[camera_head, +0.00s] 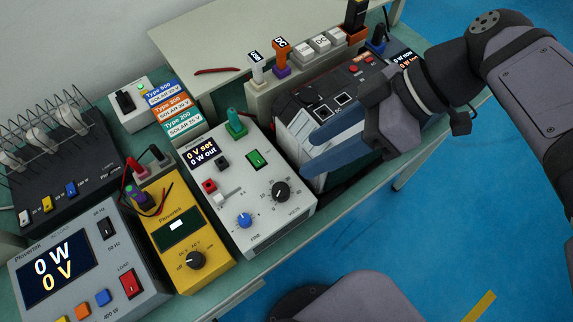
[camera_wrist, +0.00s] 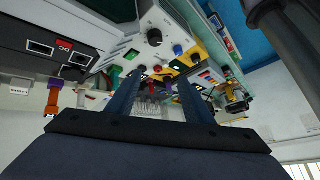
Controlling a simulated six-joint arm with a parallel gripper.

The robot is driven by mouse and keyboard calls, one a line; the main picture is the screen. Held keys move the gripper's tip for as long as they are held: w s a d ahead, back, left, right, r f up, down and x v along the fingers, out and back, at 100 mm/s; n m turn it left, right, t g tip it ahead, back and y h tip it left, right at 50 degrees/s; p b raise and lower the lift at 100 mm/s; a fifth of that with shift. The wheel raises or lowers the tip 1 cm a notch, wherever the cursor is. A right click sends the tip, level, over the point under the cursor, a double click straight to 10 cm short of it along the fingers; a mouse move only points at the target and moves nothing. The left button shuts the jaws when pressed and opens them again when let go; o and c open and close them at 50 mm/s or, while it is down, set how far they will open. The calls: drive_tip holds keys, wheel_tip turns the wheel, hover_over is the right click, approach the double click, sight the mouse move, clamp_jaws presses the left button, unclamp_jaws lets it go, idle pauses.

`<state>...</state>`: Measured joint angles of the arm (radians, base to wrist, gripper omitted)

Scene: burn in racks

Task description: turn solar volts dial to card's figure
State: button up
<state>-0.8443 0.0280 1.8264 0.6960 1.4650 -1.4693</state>
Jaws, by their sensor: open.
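The grey solar supply (camera_head: 225,180) stands mid-bench, its display reading "0 V set, 0 W out" (camera_head: 202,153). Its black volts dial (camera_head: 281,191) is at the right front, with a printed scale around it. A blue dial (camera_head: 244,220) sits left of it. In the wrist view the black dial (camera_wrist: 155,37) and blue dial (camera_wrist: 178,50) show beyond the fingers. Cards for Type 500 (camera_head: 160,92), Type 300 (camera_head: 172,106) and Type 200 (camera_head: 181,124) carry solar figures, small to read; the Type 200 one looks like 25 V. My gripper (camera_head: 312,152) is open and empty, right of the dial and apart from it.
A yellow meter (camera_head: 187,235) and a grey load box (camera_head: 90,270) reading 0 W, 0 V stand left. A dark-topped unit (camera_head: 320,105) is behind my gripper. A green plug (camera_head: 236,122) stands up at the supply's back. A rack with coloured plugs (camera_head: 281,62) is behind.

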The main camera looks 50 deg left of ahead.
sight(281, 189)
wheel_tip(281, 189, down, 6)
drive_tip(key=s+a+n+t+h+b, duration=0.2)
drive_tip(key=n+b, duration=0.1)
drive_tip(key=n, duration=0.3)
drive_tip(key=shift+s+f+n+t+h+b, duration=0.25)
drive_tip(key=shift+s+n+t+h+b, duration=0.05)
drive_tip(key=shift+t+b, duration=0.1)
drive_tip(key=shift+f, duration=0.1)
drive_tip(key=shift+x, duration=3.5)
drive_tip(key=c, duration=1)
